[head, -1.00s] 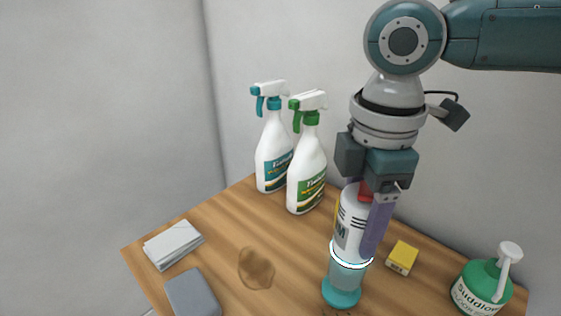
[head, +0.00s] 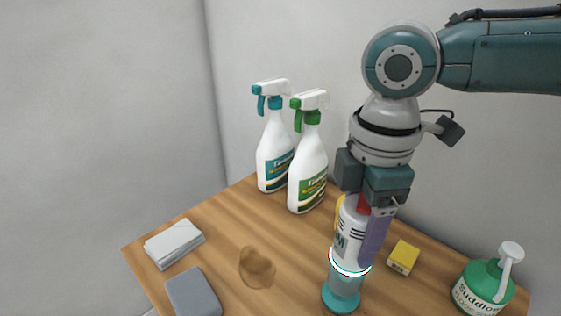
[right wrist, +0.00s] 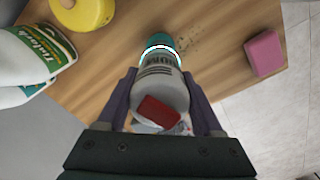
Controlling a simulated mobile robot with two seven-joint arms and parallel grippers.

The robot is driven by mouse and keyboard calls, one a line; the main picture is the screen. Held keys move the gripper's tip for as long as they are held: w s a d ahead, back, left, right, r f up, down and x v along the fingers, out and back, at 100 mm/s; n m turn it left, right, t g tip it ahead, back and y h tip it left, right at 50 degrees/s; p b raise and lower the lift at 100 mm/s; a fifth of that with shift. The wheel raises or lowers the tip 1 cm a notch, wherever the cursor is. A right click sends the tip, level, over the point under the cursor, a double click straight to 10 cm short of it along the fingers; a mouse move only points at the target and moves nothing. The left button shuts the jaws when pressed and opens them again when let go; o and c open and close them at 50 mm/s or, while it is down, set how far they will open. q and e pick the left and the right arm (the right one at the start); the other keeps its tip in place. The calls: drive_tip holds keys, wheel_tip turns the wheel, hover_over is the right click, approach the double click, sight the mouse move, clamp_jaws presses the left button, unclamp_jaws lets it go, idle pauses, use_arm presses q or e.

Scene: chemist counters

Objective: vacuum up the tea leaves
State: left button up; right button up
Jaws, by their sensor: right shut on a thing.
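My right gripper (head: 377,210) is shut on the handheld vacuum (head: 348,245), a white and grey body with a red part, a lit white ring and a teal nozzle. It holds the vacuum nearly upright, nozzle down, at the counter top near the bottom of the head view. In the right wrist view the vacuum (right wrist: 163,85) sits between the two fingers of the gripper (right wrist: 165,105). The tea leaves (right wrist: 187,45) show there as small dark specks on the wood, just right of the nozzle. My left gripper is not in view.
Two spray bottles (head: 275,150) (head: 308,165) stand at the back. A brown stain (head: 257,267), white cards (head: 174,244) and a grey block (head: 193,292) lie left. A yellow box (head: 403,257) and green pump bottle (head: 482,285) are right. The wrist view shows a pink block (right wrist: 263,53) near the counter edge.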

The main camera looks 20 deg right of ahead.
sight(351, 250)
drive_tip(key=shift+r, duration=0.1)
drive_tip(key=shift+s+a+r+p, duration=0.1)
drive_tip(key=shift+s+a+p, duration=0.15)
drive_tip(key=shift+a+p, duration=0.4)
drive_tip(key=shift+s+a+p, duration=0.25)
drive_tip(key=shift+a+p, duration=0.15)
drive_tip(key=shift+a, duration=0.25)
drive_tip(key=shift+s+a+p, duration=0.25)
drive_tip(key=shift+a+p, duration=0.1)
drive_tip(key=shift+a, duration=0.25)
drive_tip(key=shift+s+d+p, duration=0.3)
drive_tip(key=shift+s+p, duration=0.25)
drive_tip(key=shift+p, duration=0.2)
drive_tip(key=shift+s+d+p, duration=0.25)
drive_tip(key=shift+s+p, duration=0.3)
drive_tip(key=shift+s, duration=0.05)
drive_tip(key=shift+s+d+p, duration=0.2)
drive_tip(key=shift+s+p, duration=0.35)
